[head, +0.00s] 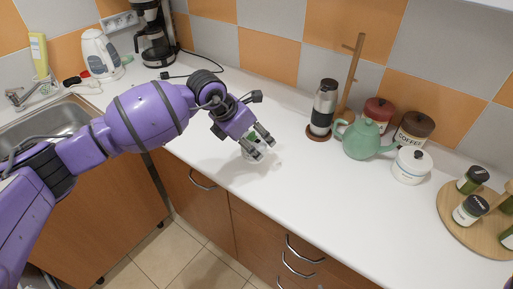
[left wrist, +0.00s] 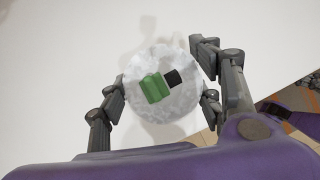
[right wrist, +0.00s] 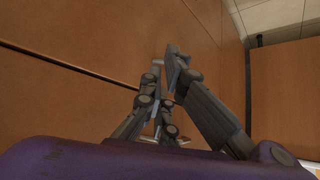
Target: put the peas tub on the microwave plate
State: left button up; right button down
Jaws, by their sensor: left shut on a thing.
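The peas tub (left wrist: 178,108) is a round whitish tub with a green block-like shape and a dark piece in its middle. In the left wrist view it sits between the two fingers of my left gripper (left wrist: 164,93), which is shut on it. In the head view my left gripper (head: 261,147) is low over the white counter. The tub (head: 250,153) shows there only as a small pale shape, mostly hidden by the fingers. My right gripper (right wrist: 168,60) shows only in the right wrist view, empty with its fingertips together. I see no microwave plate.
The counter (head: 290,185) is clear around the left gripper. Behind and to the right stand a flask (head: 324,105), a green teapot (head: 363,140), a white jar (head: 411,165) and a round wooden tray (head: 449,219) with spice jars. Wooden fronts (right wrist: 60,80) are near the right gripper.

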pick_arm(q)
jog(key=shift+w+d+f, duration=0.25)
jog(key=shift+f, duration=0.15)
jog(key=shift+w+d+f, duration=0.1)
jog(key=shift+f, duration=0.8)
jog(key=shift+w+d+f, duration=0.1)
jog(key=shift+f, duration=0.75)
jog(key=shift+f, duration=0.1)
jog(key=o, duration=1.4)
jog(key=shift+f, duration=0.1)
jog(key=shift+s+a+r, duration=0.1)
jog(key=shift+a+r, duration=0.1)
jog(key=shift+r, duration=0.3)
jog(key=v, duration=1.1)
jog(key=shift+a+r, duration=0.1)
jog(key=shift+r, duration=0.05)
